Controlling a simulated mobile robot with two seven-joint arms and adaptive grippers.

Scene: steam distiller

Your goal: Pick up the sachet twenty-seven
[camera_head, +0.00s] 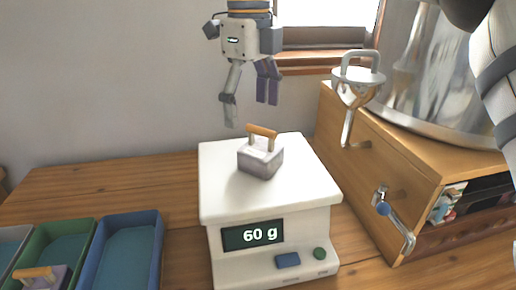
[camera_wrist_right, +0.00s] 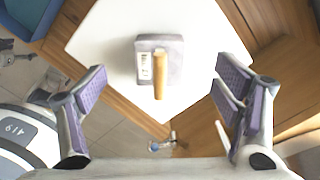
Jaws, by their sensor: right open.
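A grey block-shaped sachet with an orange handle (camera_head: 261,158) sits on the white scale (camera_head: 218,190), whose display reads 60 g. It also shows in the right wrist view (camera_wrist_right: 174,50), with a small white label too small to read, so I cannot tell whether it is twenty-seven. A second orange-handled piece (camera_head: 40,275) lies in the green tray (camera_head: 75,235), partly cut off by the picture edge. My right gripper (camera_head: 248,112) hangs above the scale, fingers down, open and empty, apart from the sachet. It spreads wide in the right wrist view (camera_wrist_right: 160,88). My left gripper is not in view.
A blue tray (camera_head: 155,260) stands left of the scale and looks empty. On the right is a wooden cabinet (camera_head: 370,195) with a blue-tipped tap (camera_head: 385,208), a metal holder (camera_head: 357,90) and a large steel vessel (camera_head: 430,80). The tabletop behind the trays is bare.

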